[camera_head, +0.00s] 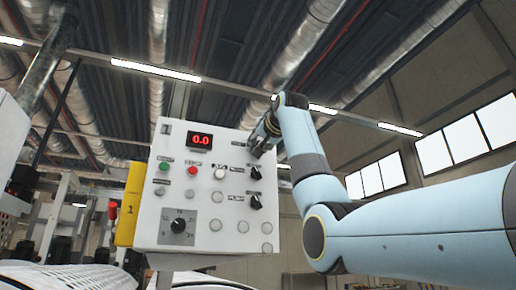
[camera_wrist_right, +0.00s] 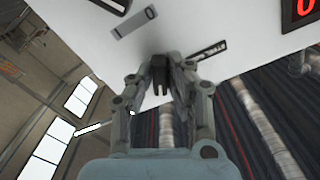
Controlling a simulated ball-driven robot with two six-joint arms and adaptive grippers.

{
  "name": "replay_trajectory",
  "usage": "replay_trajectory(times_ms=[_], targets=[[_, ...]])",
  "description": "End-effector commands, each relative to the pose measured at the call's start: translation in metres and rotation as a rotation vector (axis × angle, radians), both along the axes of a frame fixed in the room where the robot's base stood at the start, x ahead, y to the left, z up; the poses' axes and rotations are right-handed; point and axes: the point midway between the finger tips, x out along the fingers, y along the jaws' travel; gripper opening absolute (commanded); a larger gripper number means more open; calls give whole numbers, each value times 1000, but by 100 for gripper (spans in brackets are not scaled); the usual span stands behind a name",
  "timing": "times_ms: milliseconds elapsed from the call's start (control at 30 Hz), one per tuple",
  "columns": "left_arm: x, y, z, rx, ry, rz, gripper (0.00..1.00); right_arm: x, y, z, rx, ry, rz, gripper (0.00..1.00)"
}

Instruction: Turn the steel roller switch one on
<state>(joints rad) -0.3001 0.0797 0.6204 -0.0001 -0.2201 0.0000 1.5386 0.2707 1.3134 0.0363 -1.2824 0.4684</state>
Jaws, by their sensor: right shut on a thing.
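The white control panel (camera_head: 152,215) stands ahead, with a row of controls along its upper part. My right gripper (camera_head: 261,144) is at the panel's upper right corner and hides what lies under it in the head view. In the right wrist view my right gripper (camera_wrist_right: 163,72) is shut on a small dark switch knob (camera_wrist_right: 160,76), which I take as the steel roller switch. A label beginning "STEEL" (camera_wrist_right: 208,52) is beside the fingers. The knob's turned position cannot be told. My left gripper is not in view.
A red display (camera_head: 201,140) reads 0.0. Below it are a green button (camera_head: 163,167), a red button (camera_head: 191,171) and a white button (camera_head: 219,173). Two black knobs (camera_head: 256,173) (camera_head: 256,202) sit close below my right gripper. A large dial (camera_head: 178,225) is lower left.

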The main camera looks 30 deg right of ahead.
Motion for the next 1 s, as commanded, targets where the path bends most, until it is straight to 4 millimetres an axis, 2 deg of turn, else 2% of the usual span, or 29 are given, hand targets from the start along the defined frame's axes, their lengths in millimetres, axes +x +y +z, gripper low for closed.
replay_trajectory(times_ms=[667,700,867,1000], targets=[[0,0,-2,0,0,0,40,0,0,1,69,-19,0,0],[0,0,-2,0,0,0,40,0,0,1,69,-19,0,16],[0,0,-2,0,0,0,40,0,0,1,68,-17,0,37],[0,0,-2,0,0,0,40,0,0,0,67,-17,0,38]])
